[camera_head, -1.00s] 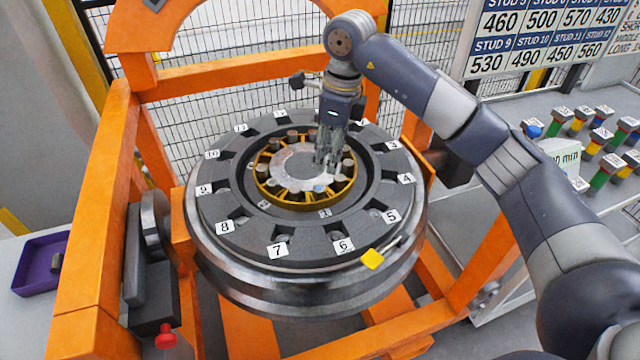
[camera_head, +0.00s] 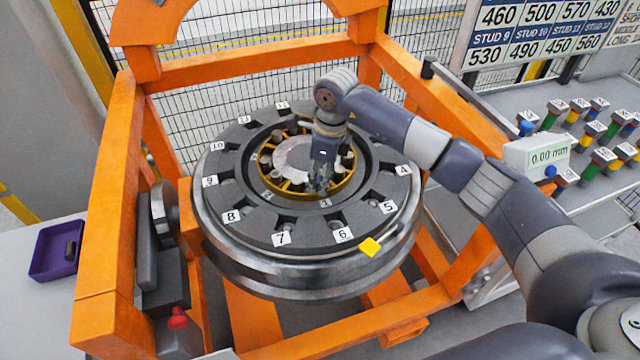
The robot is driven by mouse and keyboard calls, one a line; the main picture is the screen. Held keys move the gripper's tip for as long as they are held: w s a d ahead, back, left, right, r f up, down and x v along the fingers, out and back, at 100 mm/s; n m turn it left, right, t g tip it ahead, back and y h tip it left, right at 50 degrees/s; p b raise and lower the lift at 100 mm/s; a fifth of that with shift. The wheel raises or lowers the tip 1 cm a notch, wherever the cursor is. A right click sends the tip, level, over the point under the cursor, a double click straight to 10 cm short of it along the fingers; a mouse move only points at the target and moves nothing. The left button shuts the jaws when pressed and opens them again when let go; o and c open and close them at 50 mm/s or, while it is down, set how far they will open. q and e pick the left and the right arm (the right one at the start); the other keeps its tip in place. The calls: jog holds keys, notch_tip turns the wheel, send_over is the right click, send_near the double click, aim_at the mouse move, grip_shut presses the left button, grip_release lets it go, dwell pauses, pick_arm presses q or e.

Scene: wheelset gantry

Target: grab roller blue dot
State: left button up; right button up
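The wheel (camera_head: 262,226) lies flat in the orange gantry, its dark ring marked with numbered white tags. In its centre sits a yellow roller cage (camera_head: 283,188) around a pale disc (camera_head: 291,157), with several small dark rollers in it. My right gripper (camera_head: 320,186) points down over the front right part of the cage, near the tag 1. Its fingers are small and dark against the rollers, so I cannot tell whether they hold one. No blue dot can be made out on any roller; the gripper hides part of the cage. My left gripper is not in view.
The orange gantry frame (camera_head: 107,200) surrounds the wheel. A purple tray (camera_head: 42,262) stands at left.

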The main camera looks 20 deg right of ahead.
grip_shut()
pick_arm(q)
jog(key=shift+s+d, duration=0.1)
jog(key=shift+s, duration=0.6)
pick_arm(e)
jog(key=shift+r, duration=0.1)
